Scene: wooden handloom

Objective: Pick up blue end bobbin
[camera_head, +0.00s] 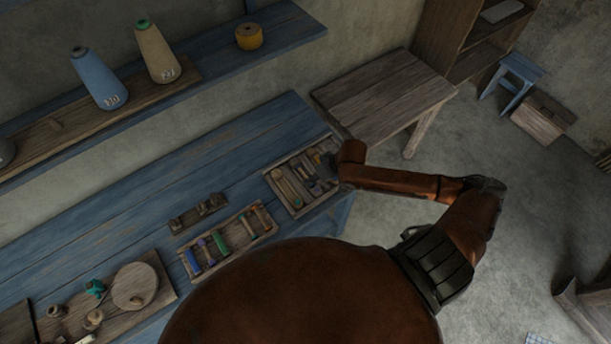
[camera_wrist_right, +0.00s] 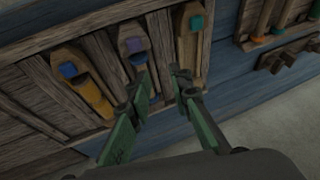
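My right gripper (camera_wrist_right: 161,76) has green fingers set apart, with nothing held between them. In the right wrist view it is over the lower edge of a wooden tray (camera_wrist_right: 62,36). A piece with a blue end (camera_wrist_right: 68,70) and an orange-yellow body lies in the tray, left of the fingers. A purple-ended piece (camera_wrist_right: 135,46) lies just beyond the fingertips, and a teal-ended piece (camera_wrist_right: 197,23) lies to their upper right. In the head view the gripper is over the right part of this tray (camera_head: 293,212), partly hidden by my arm. My left gripper is out of view.
A second tray (camera_head: 240,256) with blue, purple and green bobbins lies left on the blue bench (camera_head: 120,210). A small wooden rack (camera_head: 198,213) sits behind it. A wooden table (camera_head: 383,92) stands beyond the bench. Cones stand on the shelf.

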